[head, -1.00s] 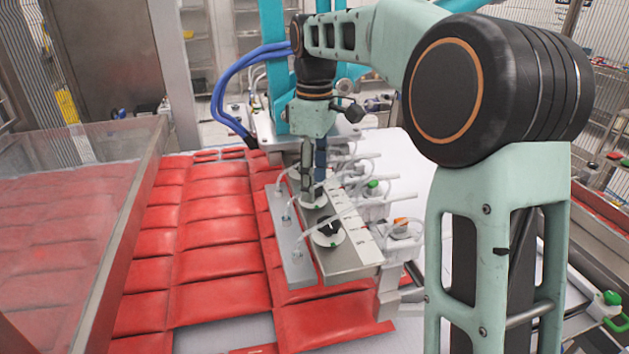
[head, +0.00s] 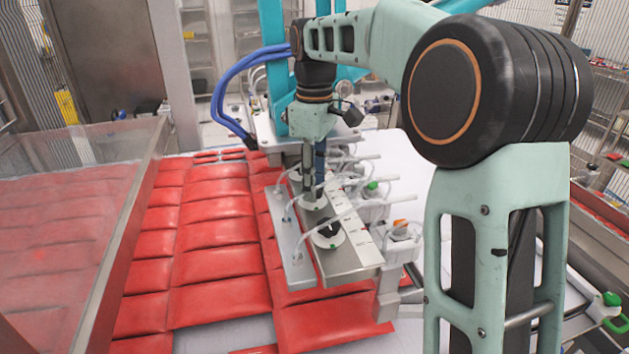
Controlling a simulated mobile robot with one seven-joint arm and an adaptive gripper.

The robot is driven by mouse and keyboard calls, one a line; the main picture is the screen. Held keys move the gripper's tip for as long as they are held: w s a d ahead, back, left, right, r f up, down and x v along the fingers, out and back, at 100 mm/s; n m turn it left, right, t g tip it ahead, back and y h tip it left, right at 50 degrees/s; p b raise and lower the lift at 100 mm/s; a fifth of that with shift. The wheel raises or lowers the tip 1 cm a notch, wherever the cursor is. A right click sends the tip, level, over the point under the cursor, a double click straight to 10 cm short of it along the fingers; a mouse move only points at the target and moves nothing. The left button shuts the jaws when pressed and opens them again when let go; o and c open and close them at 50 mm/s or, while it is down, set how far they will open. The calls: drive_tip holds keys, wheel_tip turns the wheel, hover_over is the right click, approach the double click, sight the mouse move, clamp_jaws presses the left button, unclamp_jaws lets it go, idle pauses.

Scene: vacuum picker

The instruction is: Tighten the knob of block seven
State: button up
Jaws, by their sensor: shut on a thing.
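My gripper (head: 313,192) points straight down over the row of blocks in the head view. Its fingers are shut on a knob on a round white dial (head: 312,203); the fingers hide most of that knob. Nearer to me, a black knob (head: 328,228) sits on another white dial on the same metal bar (head: 352,262). A further dial (head: 296,174) lies just behind my fingers and is partly covered. The block numbers are too small to read, so I cannot tell which one is block seven.
A grey rail (head: 297,270) with thin clear hoses runs left of the dials. White valve units, one with an orange handle (head: 400,224) and one with a green cap (head: 372,185), stand close on the right. Red packs (head: 215,235) cover the surface to the left.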

drive_tip(key=m+p, duration=0.2)
drive_tip(key=m, duration=0.3)
drive_tip(key=shift+s+a+r, duration=0.1)
drive_tip(key=m+p, duration=0.2)
drive_tip(key=m, duration=0.4)
drive_tip(key=shift+m, duration=0.4)
drive_tip(key=m+p, duration=0.1)
drive_tip(key=m, duration=0.5)
drive_tip(key=shift+a, duration=0.15)
drive_tip(key=m, duration=0.5)
drive_tip(key=shift+p, duration=0.4)
drive_tip(key=shift+m, duration=0.5)
drive_tip(key=o, duration=1.2)
drive_tip(key=shift+c, duration=0.2)
wheel_tip(320, 180, up, 12)
